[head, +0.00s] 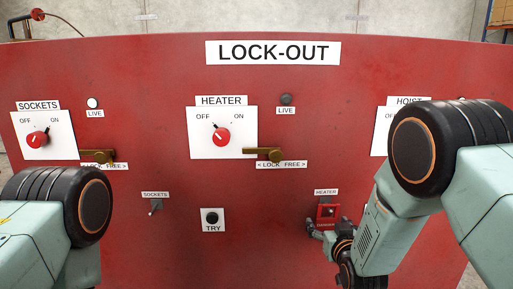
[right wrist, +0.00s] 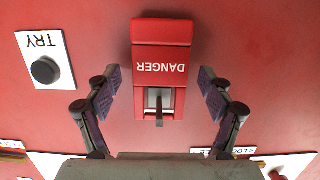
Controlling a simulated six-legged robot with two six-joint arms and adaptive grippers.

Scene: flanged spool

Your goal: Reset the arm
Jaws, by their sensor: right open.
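My right gripper (head: 322,232) reaches the lower right of the red panel in the head view, just below the HEATER label (head: 327,192). In the right wrist view the gripper (right wrist: 160,80) is open, with one finger on each side of a red DANGER cover (right wrist: 162,33). There is a visible gap between each finger and the cover. A small grey lever (right wrist: 159,108) shows in the cover's slot. The red cover also shows in the head view (head: 327,210), partly hidden by the gripper. My left arm is at the lower left; its gripper is out of frame.
The red LOCK-OUT panel (head: 150,240) fills the view. It bears the SOCKETS knob (head: 37,139), the HEATER knob (head: 221,136), brass latches (head: 264,154), a SOCKETS toggle (head: 155,205) and a TRY button (head: 212,217). My right arm hides most of the HOIST plate (head: 382,130).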

